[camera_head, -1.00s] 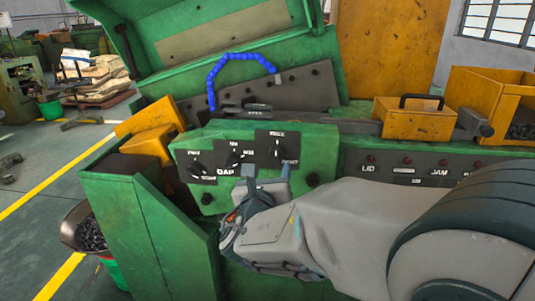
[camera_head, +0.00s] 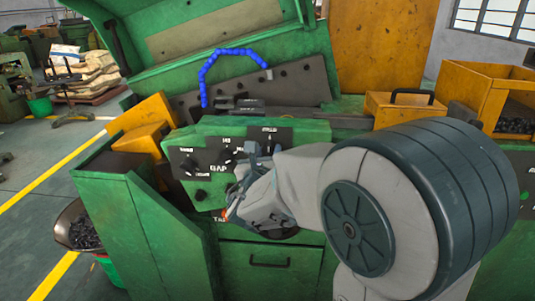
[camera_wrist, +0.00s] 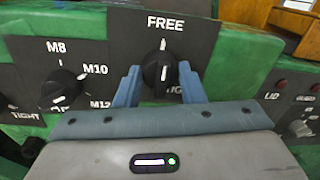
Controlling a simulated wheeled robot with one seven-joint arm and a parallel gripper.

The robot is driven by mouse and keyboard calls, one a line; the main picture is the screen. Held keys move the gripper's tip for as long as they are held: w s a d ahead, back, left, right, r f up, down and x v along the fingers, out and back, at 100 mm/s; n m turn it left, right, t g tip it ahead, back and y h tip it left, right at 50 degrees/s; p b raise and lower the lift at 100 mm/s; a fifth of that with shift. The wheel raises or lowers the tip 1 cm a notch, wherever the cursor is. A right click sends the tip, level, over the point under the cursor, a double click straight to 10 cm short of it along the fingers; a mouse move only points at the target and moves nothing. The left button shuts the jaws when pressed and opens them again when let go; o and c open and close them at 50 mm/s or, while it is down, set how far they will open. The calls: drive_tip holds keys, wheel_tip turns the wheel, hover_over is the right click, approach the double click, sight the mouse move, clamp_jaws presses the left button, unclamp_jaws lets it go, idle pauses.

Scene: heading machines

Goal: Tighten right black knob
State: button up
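The right black knob (camera_wrist: 160,68) is on a dark plate marked FREE above it, with a partly hidden label below. Its white pointer line stands upright, toward FREE. In the wrist view my gripper (camera_wrist: 160,78) has its two blue fingers on either side of this knob, with a narrow gap seeming to show at each side. The fingers look open around it; contact is not clear. In the head view my gripper (camera_head: 262,158) is at the right part of the green panel, and my wrist hides part of the plate.
Left of it is a second black knob (camera_wrist: 64,88) with M8, M10 and M12 marks. A yellow box (camera_head: 400,108) with a black handle stands on the machine to the right. A dark bowl of small parts (camera_head: 80,232) is at lower left.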

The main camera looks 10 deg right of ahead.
drive_tip(key=shift+f+b, duration=0.15)
drive_tip(key=shift+b, duration=0.3)
drive_tip(key=m+y+b, duration=0.1)
drive_tip(key=m+b, duration=0.9)
drive_tip(key=b, duration=0.4)
drive_tip(key=m+b, duration=1)
drive_tip(key=b, duration=0.4)
drive_tip(key=shift+s+d+y, duration=0.1)
drive_tip(key=shift+d+y, duration=0.05)
drive_tip(key=shift+y, duration=0.25)
drive_tip(key=shift+m+b, duration=1)
drive_tip(key=shift+m, duration=0.2)
drive_tip(key=shift+r, duration=0.2)
drive_tip(key=o, duration=1)
